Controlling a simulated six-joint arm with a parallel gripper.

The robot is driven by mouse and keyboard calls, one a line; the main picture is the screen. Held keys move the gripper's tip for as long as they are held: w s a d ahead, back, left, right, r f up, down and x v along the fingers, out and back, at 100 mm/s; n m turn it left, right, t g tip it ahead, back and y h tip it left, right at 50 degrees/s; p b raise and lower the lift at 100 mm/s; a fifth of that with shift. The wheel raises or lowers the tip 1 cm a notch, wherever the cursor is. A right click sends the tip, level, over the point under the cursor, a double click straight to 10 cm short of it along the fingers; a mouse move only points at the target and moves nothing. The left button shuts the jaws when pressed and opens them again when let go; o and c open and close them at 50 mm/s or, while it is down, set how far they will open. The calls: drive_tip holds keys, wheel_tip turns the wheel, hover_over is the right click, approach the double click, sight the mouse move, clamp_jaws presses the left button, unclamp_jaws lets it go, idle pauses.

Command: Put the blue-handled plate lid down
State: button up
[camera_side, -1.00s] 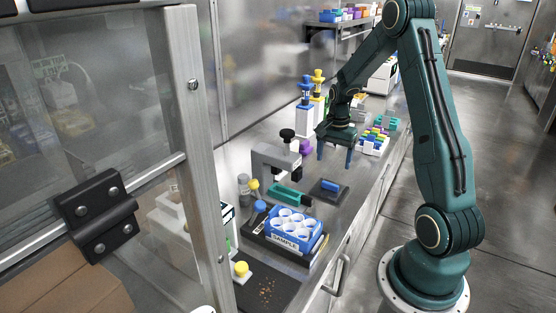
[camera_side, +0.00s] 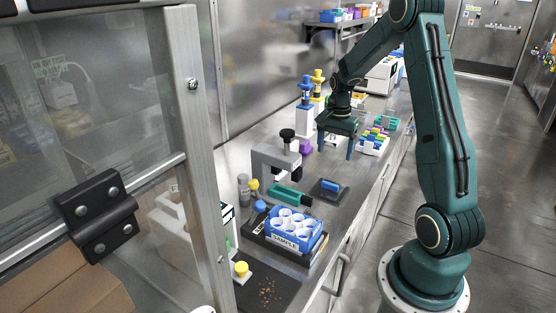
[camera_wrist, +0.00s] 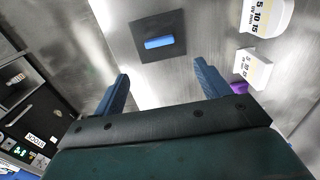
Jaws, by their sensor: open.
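The plate lid is a dark flat square with a blue bar handle (camera_side: 330,186). It lies flat on the metal bench in the side view, and its dark plate also shows at the top of the wrist view (camera_wrist: 171,27). My gripper (camera_side: 336,152) is open and empty, above the bench and clear of the lid. In the wrist view its two blue fingers (camera_wrist: 162,72) are wide apart, with the lid beyond them. I cannot tell whether anything lies under the lid.
A blue sample rack (camera_side: 290,232) stands nearer the camera. A grey device with a black knob (camera_side: 278,160) and a green tool (camera_side: 288,195) are left of the lid. Colourful racks (camera_side: 374,142) stand behind it. The glass-panelled frame (camera_side: 185,130) edges the left.

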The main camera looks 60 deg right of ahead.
drive_tip(key=s+a+r+n+t+h, duration=0.1)
drive_tip(key=a+r+n+t, duration=0.1)
drive_tip(key=a+r+n, duration=1)
drive_tip(key=s+a+r+n+t, duration=0.1)
drive_tip(key=s+a+r+n, duration=0.1)
drive_tip(key=s+a, duration=0.4)
drive_tip(key=s+a+r+n+t+y, duration=0.1)
drive_tip(key=s+a+r+n+t, duration=0.1)
drive_tip(key=s+a, duration=0.5)
drive_tip(key=a+r+n, duration=0.1)
drive_tip(key=a+n, duration=0.1)
drive_tip(key=a, duration=0.3)
drive_tip(key=shift+a+r+t, duration=0.15)
drive_tip(key=shift+r+t, duration=0.1)
drive_tip(key=shift+t, duration=0.05)
drive_tip(key=shift+c, duration=0.4)
